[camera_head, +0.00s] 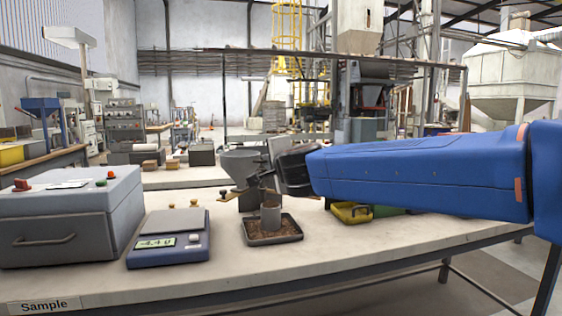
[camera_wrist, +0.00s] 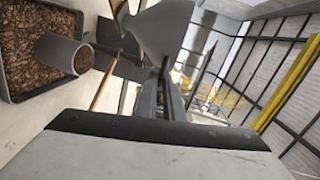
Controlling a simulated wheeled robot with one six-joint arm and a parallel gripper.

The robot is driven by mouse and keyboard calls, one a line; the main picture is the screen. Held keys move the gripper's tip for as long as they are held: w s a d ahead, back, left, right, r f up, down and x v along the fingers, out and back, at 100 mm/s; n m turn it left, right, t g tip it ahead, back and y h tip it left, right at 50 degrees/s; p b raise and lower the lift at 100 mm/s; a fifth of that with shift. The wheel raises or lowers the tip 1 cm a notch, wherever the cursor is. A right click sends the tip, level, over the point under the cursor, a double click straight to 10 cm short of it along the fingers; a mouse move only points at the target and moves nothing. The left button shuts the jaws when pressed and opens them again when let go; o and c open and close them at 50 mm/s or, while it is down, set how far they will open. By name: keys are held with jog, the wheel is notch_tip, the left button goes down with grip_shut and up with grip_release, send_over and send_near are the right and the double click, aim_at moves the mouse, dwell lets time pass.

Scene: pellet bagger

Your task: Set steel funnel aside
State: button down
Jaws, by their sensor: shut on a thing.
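The steel funnel (camera_head: 243,164) is a grey cone, wide end up, left of my gripper (camera_head: 262,178) in the head view. My gripper is shut on the funnel, seemingly low on it; the exact contact is partly hidden. In the wrist view the funnel (camera_wrist: 163,28) is at the top centre, beyond my gripper (camera_wrist: 165,88). A grey tube-shaped cup (camera_head: 270,217) stands in a dark tray (camera_head: 249,241) of brown pellets, in front of the funnel. The cup (camera_wrist: 62,55) and tray (camera_wrist: 8,75) also show at the left of the wrist view. I cannot tell whether the funnel touches the table.
A digital scale (camera_head: 168,246) and a grey lidded machine (camera_head: 70,222) stand on the table (camera_head: 345,255) to the left. A yellow-green case (camera_head: 351,213) lies right of the tray, under my arm. The table's front strip right of the tray is clear.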

aim_at(221, 158)
jog(key=shift+a+m+h, duration=0.4)
jog(key=shift+a+h, duration=0.2)
jog(key=shift+a, duration=0.25)
jog(key=shift+w+a+m+h, duration=0.1)
jog(key=shift+a+m+h, duration=0.9)
jog(key=shift+a+h, duration=0.5)
jog(key=a+m+h, duration=0.1)
jog(key=a+h, duration=0.1)
jog(key=w+a+m+h, duration=0.1)
jog(key=a+m+h, duration=0.1)
jog(key=w+a+m+h, duration=0.1)
jog(key=a+h, duration=0.1)
jog(key=shift+w+a+g, duration=0.15)
jog(key=shift+g, duration=0.25)
jog(key=shift+w+a+m+g+h, duration=0.45)
jog(key=shift+w+a+m+h, duration=0.1)
jog(key=shift+a+m+h, duration=0.25)
jog(key=shift+w+a+m+g+h, duration=0.45)
jog(key=shift+w+a+m+h, duration=0.1)
jog(key=shift+a+m+h, duration=0.2)
jog(key=c, duration=1.9)
grip_release()
jog(key=shift+a, duration=0.1)
